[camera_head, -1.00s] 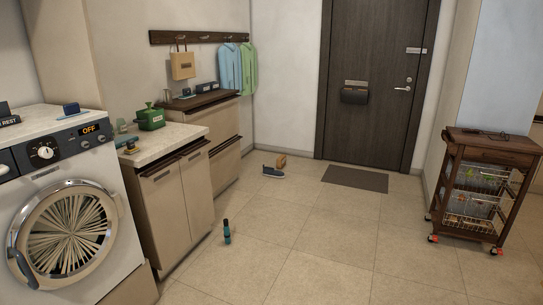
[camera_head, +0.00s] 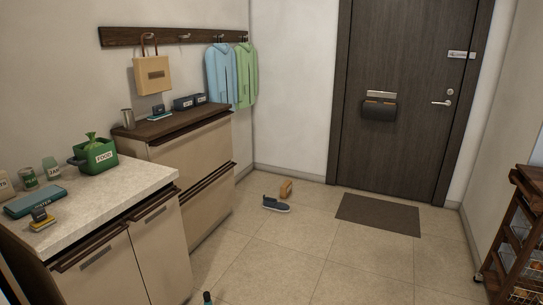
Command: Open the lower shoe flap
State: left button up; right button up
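The shoe cabinet (camera_head: 190,148) stands against the left wall, beyond the stone-topped counter. It is beige with a dark wood top (camera_head: 172,121) and has two flaps, one above the other. The lower shoe flap (camera_head: 208,204) has a dark handle strip (camera_head: 209,182) along its upper edge and looks closed. The upper flap (camera_head: 190,150) also looks closed. The near counter hides part of the lower flap's left side. Neither of my grippers shows in the head view.
A two-door counter (camera_head: 112,255) stands in front of the cabinet at left. A dark shoe (camera_head: 276,204) and a tan block (camera_head: 286,188) lie on the floor before the doormat (camera_head: 378,214). A wooden cart (camera_head: 515,240) is at right. The middle floor is clear.

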aim_at(202, 205)
jog(key=i+u, duration=0.2)
jog(key=i, duration=0.35)
jog(key=i+l+u, duration=0.2)
jog(key=i, duration=0.3)
jog(key=i+l+u, duration=0.2)
jog(key=i, duration=0.35)
